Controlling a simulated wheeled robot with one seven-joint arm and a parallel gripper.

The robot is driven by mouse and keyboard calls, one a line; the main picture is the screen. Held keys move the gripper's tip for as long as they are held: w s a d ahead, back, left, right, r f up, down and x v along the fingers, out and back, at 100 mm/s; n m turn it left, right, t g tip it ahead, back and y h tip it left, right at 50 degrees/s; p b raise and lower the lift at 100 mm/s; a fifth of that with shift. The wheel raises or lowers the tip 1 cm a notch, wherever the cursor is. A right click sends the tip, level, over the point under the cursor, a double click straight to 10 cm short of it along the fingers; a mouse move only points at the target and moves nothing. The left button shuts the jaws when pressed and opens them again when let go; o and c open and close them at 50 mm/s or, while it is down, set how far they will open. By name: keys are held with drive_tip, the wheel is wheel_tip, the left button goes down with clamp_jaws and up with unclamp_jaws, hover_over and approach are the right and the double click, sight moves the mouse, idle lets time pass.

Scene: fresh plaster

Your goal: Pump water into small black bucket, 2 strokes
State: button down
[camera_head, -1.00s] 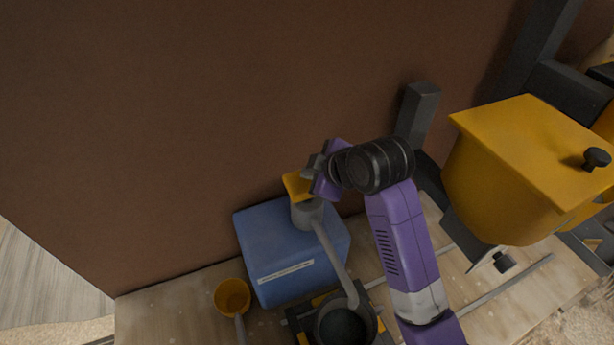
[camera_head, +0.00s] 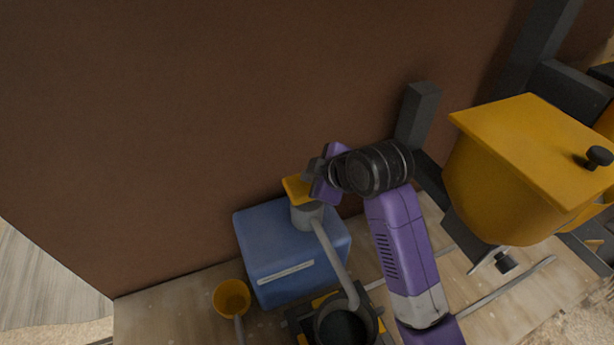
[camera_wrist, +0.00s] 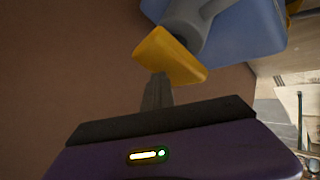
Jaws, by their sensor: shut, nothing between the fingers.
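A blue water container (camera_head: 280,262) stands on the wooden board against the brown wall. On its top is a grey pump (camera_head: 306,216) with a yellow pump head (camera_head: 295,188). Its grey spout slopes down to a small black bucket (camera_head: 342,325) at the bottom edge of the head view. My gripper (camera_head: 312,172) is shut and empty, at the pump head's upper right. In the wrist view the shut fingers (camera_wrist: 157,90) reach to the lower edge of the yellow head (camera_wrist: 168,56); whether they touch it I cannot tell.
A yellow cup with a handle (camera_head: 231,298) stands left of the container. A large yellow hopper (camera_head: 520,165) stands at the right, near my arm. Metal rods (camera_head: 510,287) lie on the board (camera_head: 165,320). The brown wall (camera_head: 150,130) rises close behind.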

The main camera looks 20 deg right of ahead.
sight(309, 186)
drive_tip(key=shift+f+b, duration=0.65)
drive_tip(key=shift+f, duration=0.65)
idle(0.7)
drive_tip(key=shift+r, duration=0.1)
drive_tip(key=shift+r+p, duration=2.4)
drive_tip(key=shift+r, duration=0.4)
drive_tip(key=shift+r, duration=2.5)
